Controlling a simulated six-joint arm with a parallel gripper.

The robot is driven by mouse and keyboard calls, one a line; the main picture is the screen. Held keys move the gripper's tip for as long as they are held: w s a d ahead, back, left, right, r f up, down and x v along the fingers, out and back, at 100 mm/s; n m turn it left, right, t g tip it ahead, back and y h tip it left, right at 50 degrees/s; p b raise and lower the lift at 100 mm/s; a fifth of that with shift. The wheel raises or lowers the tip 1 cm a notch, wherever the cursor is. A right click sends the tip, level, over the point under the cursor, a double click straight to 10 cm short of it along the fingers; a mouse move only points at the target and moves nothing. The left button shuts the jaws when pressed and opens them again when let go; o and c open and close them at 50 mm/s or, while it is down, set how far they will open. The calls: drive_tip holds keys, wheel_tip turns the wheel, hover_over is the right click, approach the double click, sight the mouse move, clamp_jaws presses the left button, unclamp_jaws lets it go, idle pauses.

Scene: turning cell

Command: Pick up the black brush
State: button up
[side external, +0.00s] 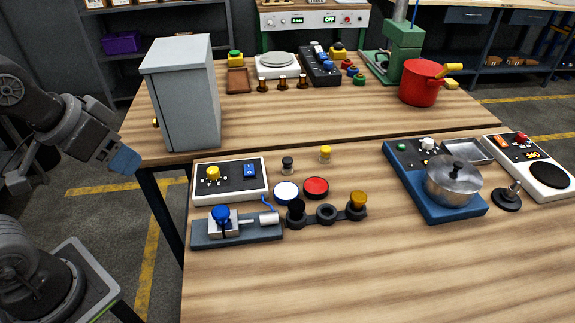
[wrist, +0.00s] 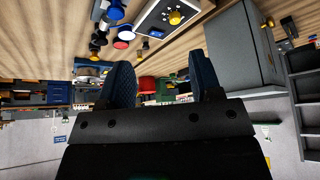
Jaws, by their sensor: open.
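I cannot make out a thing that is clearly a black brush in either view. A round black piece with an upright grey handle (side external: 507,197) stands at the right of the near table, but I cannot tell whether it is a brush. My gripper (side external: 125,160) is at the left, in the air beside the near table and below the grey cabinet, far from that piece. In the wrist view my gripper (wrist: 162,78) shows two blue fingers apart with nothing between them.
The grey cabinet (side external: 182,95) stands close to my gripper. A control box (side external: 230,181), a blue-knobbed fixture (side external: 237,228) and a row of black holders (side external: 326,214) lie on the near table. A steel pot (side external: 454,184) sits on a blue base. The front table area is clear.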

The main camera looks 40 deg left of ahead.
drive_tip(key=w+d+r+m+g, duration=0.1)
drive_tip(key=w+r+m, duration=0.25)
drive_tip(key=w, duration=0.35)
drive_tip(key=m+g, duration=0.5)
drive_tip(key=m, duration=1)
hover_over(287, 159)
wheel_tip(287, 159, down, 11)
wheel_tip(287, 159, down, 14)
drive_tip(key=shift+r, duration=0.1)
drive_tip(key=c, duration=1)
